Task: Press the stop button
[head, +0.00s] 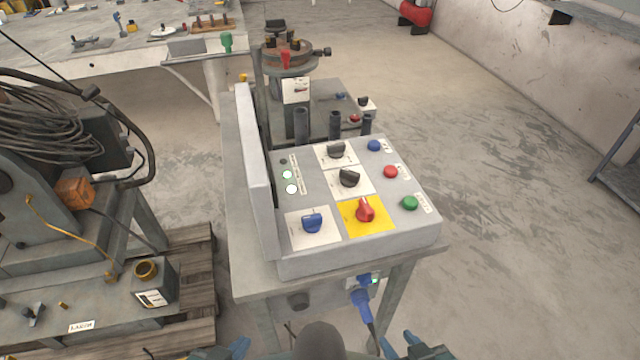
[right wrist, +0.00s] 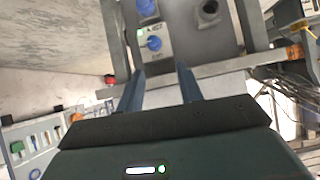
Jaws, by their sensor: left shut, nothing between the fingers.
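The control box (head: 350,245) stands on a grey stand in the middle of the head view. On the right of its sloped face are a blue button (head: 374,145), a red button (head: 390,171) and a green button (head: 410,202). Their labels are too small to read; the red one looks like the stop button. My left gripper (head: 240,348) is shut and empty at the bottom edge, mostly cut off. My right gripper (head: 400,345) is also low, in front of the box and apart from it. The right wrist view shows its fingers (right wrist: 160,88) open with nothing between them.
The panel also carries black knobs (head: 350,177), a blue knob (head: 312,223) and a red switch (head: 365,209) on yellow. A raised side plate (head: 259,190) borders its left. A cable-laden machine (head: 60,190) stands left.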

